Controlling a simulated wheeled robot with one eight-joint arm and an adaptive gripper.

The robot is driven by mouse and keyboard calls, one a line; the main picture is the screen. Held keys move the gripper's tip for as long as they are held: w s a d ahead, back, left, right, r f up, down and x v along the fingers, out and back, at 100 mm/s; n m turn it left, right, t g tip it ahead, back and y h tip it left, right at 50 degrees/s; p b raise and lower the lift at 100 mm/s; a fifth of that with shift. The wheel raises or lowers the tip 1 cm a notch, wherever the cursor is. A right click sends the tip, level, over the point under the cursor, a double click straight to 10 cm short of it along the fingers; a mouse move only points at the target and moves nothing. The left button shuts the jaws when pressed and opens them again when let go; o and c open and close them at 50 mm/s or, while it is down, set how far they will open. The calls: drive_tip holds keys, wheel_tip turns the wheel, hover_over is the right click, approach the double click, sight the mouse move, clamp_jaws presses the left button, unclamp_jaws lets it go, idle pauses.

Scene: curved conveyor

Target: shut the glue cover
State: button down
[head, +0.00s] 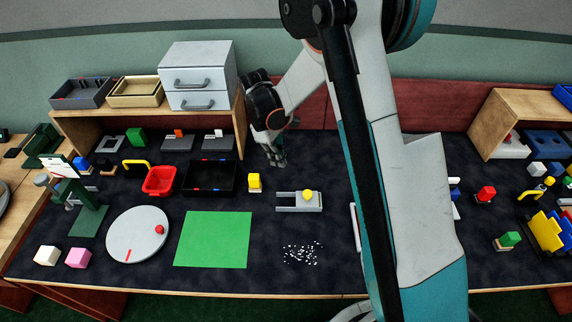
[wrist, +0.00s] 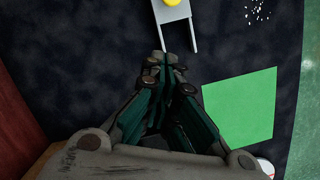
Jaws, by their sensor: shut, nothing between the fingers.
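I cannot make out for certain which thing is the glue cover. A light-grey fixture (head: 285,202) with a yellow round piece (head: 307,196) on it lies on the dark mat right of the middle. It also shows at the top of the wrist view, where two grey prongs (wrist: 194,36) stick out below the yellow piece (wrist: 172,3). My gripper (head: 277,158) is shut and empty, above the back part of the mat, behind the fixture and apart from it. Its fingers (wrist: 170,76) point toward the fixture in the wrist view.
A small block with a yellow top (head: 254,181) stands left of the fixture. A black tray (head: 210,192), red bin (head: 159,182) and wooden shelf (head: 240,125) with white drawers (head: 198,75) are farther left. A green sheet (head: 212,240) and white bits (head: 301,254) lie in front.

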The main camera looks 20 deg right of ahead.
drive_tip(key=b, duration=0.3)
hover_over(297, 194)
drive_tip(key=w+a, duration=0.4)
drive_tip(key=x, duration=0.5)
drive_tip(key=w+a+x, duration=0.1)
drive_tip(key=x, duration=0.2)
drive_tip(key=shift+f, duration=0.25)
drive_tip(key=shift+s+d+f+b, duration=0.15)
drive_tip(key=shift+s+d, duration=0.45)
drive_tip(key=shift+s+d+f+b, duration=0.15)
drive_tip(key=shift+s+d+f, duration=0.05)
drive_tip(key=shift+s+d, duration=0.7)
drive_tip(key=shift+s, duration=0.05)
drive_tip(key=shift+s+d+f+b, duration=0.1)
drive_tip(key=shift+s+d+b, duration=0.15)
drive_tip(key=shift+d, duration=0.35)
drive_tip(key=shift+s+d+b, duration=0.15)
drive_tip(key=shift+s+d, duration=0.2)
drive_tip(key=shift+d, duration=0.25)
